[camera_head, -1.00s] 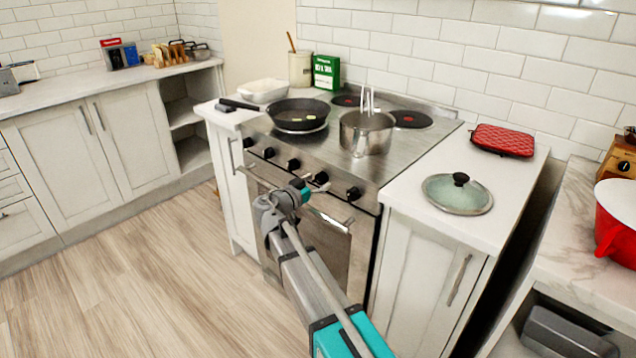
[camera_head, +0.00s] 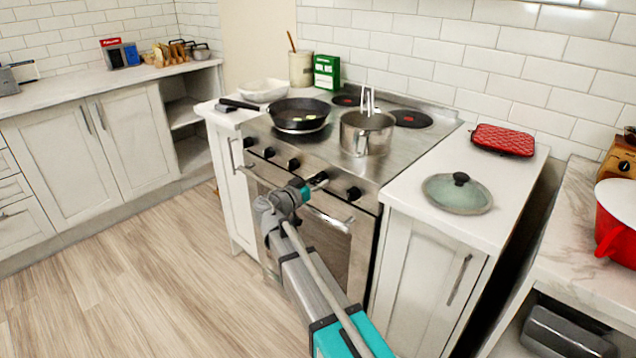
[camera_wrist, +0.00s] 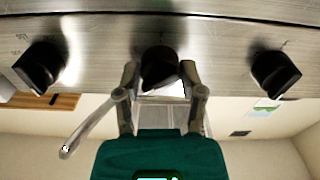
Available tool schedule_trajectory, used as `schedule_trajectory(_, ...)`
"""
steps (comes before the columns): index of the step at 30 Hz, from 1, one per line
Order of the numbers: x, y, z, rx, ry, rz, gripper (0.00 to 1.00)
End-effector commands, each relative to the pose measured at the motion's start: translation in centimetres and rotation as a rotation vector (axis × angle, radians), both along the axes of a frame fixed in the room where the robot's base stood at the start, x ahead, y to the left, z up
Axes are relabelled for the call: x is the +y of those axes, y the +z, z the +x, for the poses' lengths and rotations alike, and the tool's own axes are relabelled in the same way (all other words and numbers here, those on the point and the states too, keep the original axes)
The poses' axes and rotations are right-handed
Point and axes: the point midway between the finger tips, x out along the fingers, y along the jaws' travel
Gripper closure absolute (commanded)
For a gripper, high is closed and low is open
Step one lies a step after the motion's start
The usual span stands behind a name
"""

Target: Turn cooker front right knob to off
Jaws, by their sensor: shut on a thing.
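The cooker (camera_head: 392,168) has a row of black knobs along its steel front panel. My gripper (camera_head: 312,184) is at the front panel, on the second knob from the right (camera_head: 319,177). In the wrist view that knob (camera_wrist: 159,66) sits between the two fingertips of my gripper (camera_wrist: 160,82), which are shut on it. A black knob stands apart on each side, at the left (camera_wrist: 40,66) and at the right (camera_wrist: 275,72). The rightmost knob (camera_head: 353,193) is free. The gripped knob's exact pointer angle is hard to tell.
A steel pot (camera_head: 366,134) and a black frying pan (camera_head: 300,115) stand on the hob. A glass lid (camera_head: 455,195) and a red quilted mat (camera_head: 503,140) lie on the right counter. The oven handle (camera_head: 328,217) runs just below my gripper. The floor at left is clear.

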Motion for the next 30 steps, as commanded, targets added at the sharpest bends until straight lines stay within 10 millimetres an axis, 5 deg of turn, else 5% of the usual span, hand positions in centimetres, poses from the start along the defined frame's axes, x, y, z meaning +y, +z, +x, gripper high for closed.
schedule_trajectory(30,-0.21,0.07,-0.13,0.517,-0.003,-0.661,0.96)
